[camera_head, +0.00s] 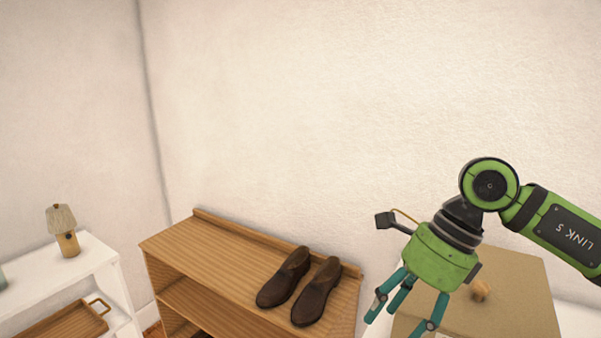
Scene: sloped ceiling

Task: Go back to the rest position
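My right gripper (405,319) comes in from the right on a green arm, with a green body and teal fingers pointing down. Its fingers are spread apart, and no object shows between them. It hangs in front of a cardboard-coloured box (525,300) and to the right of a pair of dark brown shoes. The left shoe (285,278) and the right shoe (317,292) stand side by side on top of a wooden shelf unit (215,244). The lowest fingertips are cut off or near the bottom edge. My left gripper is not in view.
A white shelf (85,258) stands at the left with a small lamp (65,232) on top and a wooden tray (60,325) on a lower level. A plain wall (300,120) closes the back.

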